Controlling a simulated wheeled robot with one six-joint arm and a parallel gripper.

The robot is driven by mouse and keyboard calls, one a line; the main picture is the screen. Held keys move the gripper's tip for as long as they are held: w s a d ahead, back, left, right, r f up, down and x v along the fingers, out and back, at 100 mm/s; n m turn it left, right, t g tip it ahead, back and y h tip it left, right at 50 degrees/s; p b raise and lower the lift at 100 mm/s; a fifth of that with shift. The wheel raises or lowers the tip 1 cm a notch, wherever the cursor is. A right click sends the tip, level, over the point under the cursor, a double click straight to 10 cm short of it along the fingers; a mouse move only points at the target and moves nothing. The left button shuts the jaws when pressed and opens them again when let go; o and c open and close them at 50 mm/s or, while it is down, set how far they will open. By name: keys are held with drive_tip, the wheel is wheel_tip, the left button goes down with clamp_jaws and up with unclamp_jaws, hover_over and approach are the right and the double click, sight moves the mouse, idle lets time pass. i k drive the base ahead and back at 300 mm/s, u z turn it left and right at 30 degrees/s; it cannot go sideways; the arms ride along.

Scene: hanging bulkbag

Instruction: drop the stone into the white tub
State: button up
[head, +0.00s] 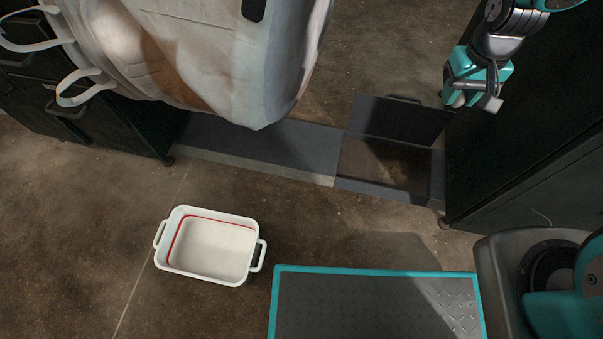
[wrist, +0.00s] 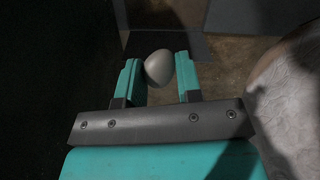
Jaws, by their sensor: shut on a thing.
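The stone (wrist: 158,68) is smooth, rounded and pale grey, held between the two teal fingers of my gripper (wrist: 160,76) in the wrist view. In the head view my gripper (head: 475,95) is at the upper right, in front of a dark cabinet; the stone cannot be made out clearly there. The white tub (head: 211,244) stands on the floor at the lower left of the head view. It has two side handles and a red line inside, and looks empty. My gripper is far from it, up and to the right.
A large white bulk bag (head: 200,50) with loops hangs at the upper left, between my gripper and the left cabinet (head: 95,120). A dark open hatch (head: 385,165) with a raised lid (head: 400,118) lies below my gripper. The brown floor around the tub is clear.

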sight(221, 247)
drive_tip(key=u, duration=0.05)
drive_tip(key=k, duration=0.7)
drive_tip(key=u, duration=2.75)
drive_tip(key=k, duration=0.7)
drive_tip(key=z, duration=1.15)
drive_tip(key=i, duration=1)
drive_tip(key=z, duration=0.3)
drive_tip(key=k, duration=0.25)
drive_tip(key=u, duration=0.65)
